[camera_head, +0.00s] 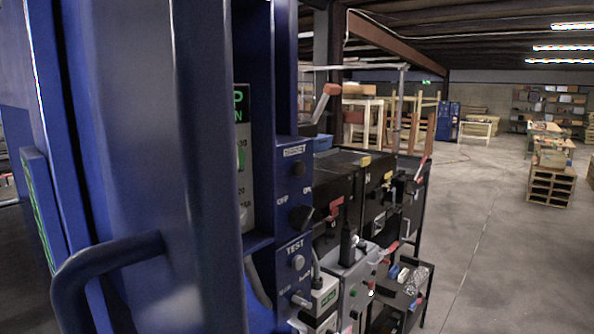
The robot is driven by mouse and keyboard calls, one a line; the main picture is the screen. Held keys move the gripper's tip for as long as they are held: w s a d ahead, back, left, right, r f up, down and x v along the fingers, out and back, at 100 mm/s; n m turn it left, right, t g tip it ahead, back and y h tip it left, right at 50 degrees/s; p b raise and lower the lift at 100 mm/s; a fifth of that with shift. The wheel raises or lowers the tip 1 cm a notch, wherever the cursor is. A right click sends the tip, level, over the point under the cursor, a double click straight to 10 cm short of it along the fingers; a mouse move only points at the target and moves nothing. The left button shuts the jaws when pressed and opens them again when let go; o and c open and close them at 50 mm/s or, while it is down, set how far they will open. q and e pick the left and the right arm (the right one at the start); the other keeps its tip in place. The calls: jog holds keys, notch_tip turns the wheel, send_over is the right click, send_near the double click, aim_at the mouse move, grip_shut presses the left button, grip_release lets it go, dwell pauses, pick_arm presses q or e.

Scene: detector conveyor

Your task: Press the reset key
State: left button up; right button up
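A blue control panel (293,205) stands left of the middle, seen at a steep angle. Near its top is a small pale label that seems to read RESET (294,151), with a dark round key or knob (298,169) just below it. Lower down are a larger black knob (301,217), a TEST label (295,246) and a grey round button (298,262). Neither of my grippers is in view, so nothing of mine is seen touching the panel.
A large blue housing (150,120) with a curved handle (110,255) fills the near left and hides part of the machine. Black and grey equipment (345,180) stands just right of the panel. The concrete floor (500,240) on the right is clear; a wooden crate (552,183) stands farther back.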

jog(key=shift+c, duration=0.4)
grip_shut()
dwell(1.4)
